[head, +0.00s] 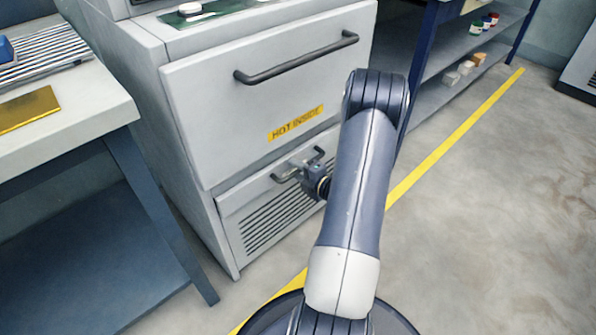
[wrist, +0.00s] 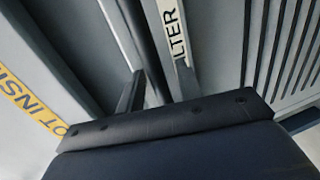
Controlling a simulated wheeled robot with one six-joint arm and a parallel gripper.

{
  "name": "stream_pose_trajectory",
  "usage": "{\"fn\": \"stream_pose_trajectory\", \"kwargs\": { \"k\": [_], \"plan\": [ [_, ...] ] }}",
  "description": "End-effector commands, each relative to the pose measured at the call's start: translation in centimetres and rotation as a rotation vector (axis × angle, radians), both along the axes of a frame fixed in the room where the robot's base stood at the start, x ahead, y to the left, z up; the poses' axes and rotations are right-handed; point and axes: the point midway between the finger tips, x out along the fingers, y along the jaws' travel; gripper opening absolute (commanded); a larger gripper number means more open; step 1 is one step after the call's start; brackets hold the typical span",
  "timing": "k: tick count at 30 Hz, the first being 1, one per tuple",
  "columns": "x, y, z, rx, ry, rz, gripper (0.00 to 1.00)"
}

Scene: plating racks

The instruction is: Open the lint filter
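The lint filter is the grey lower drawer front (head: 240,208) with dark vent slots, at the bottom of the cabinet in the head view. Its dark bar handle (head: 283,177) runs along the top, partly hidden by my gripper (head: 304,171). In the wrist view, the handle (wrist: 140,35) passes between the two fingers of my gripper (wrist: 156,88). The left finger is close to the bar. A gap shows between the bar and the right finger, so the gripper looks open around it. A label ending in "LTER" (wrist: 176,35) shows beside the bar. The drawer looks shut.
Above is a large drawer (head: 215,100) with a dark handle and a yellow "HOT INSIDE" label (head: 296,123). A table (head: 100,115) stands at left and a blue-framed shelf (head: 425,95) at right. The floor (head: 490,220) at right is clear, with a yellow line.

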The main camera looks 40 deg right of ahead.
Motion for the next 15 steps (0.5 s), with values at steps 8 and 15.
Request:
{"fn": "stream_pose_trajectory", "kwargs": {
  "k": [8,15],
  "plan": [
    [-0.02,-0.01,0.01,0.0,0.0,0.0,0.2],
    [-0.03,-0.01,0.01,0.0,0.0,0.0,0.01]
  ]
}}
